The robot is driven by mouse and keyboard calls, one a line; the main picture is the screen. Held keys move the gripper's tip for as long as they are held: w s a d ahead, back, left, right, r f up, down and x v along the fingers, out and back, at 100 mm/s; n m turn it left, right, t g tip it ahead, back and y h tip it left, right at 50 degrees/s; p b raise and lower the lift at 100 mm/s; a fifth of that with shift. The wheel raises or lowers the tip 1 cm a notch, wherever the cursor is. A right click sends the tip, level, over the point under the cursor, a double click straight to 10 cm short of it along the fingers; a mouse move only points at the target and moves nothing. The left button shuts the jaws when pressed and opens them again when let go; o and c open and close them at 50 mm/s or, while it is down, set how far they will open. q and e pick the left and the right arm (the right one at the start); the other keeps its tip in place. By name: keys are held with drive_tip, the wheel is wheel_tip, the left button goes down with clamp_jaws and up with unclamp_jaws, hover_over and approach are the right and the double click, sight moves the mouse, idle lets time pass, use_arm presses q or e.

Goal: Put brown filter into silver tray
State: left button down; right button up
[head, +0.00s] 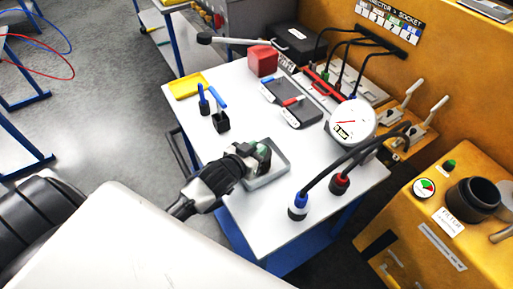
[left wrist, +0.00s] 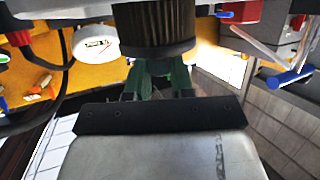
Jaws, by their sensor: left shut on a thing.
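The brown filter (left wrist: 155,28) is a dark brown, ribbed cylinder at the top of the left wrist view. The green fingertips of my left gripper (left wrist: 160,80) are shut on it. In the head view my left gripper (head: 260,156) is over the silver tray (head: 273,177), a shallow grey tray near the front edge of the white table. The gripper hides most of the filter there and part of the tray. I cannot tell whether the filter touches the tray floor. My right gripper is not in view.
On the white table (head: 225,186), a black holder with a blue-handled tool (head: 221,122), a yellow tray (head: 187,86) and a red block (head: 263,61) stand behind the gripper. A round gauge (head: 351,123) and cabled plugs (head: 298,206) stand to the right.

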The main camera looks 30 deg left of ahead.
use_arm(q)
drive_tip(key=shift+f, duration=0.15)
drive_tip(key=c, duration=1)
unclamp_jaws()
drive_tip(key=shift+o, duration=0.2)
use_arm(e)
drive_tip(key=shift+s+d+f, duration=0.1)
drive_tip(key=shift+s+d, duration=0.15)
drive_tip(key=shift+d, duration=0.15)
use_arm(q)
drive_tip(key=shift+r, duration=0.2)
drive_tip(key=shift+s, duration=0.35)
drive_tip(key=b+v, duration=0.1)
drive_tip(key=v, duration=1)
drive_tip(key=shift+b, duration=0.4)
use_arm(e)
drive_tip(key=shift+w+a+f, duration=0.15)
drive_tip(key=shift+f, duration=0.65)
use_arm(q)
drive_tip(key=shift+s, duration=0.1)
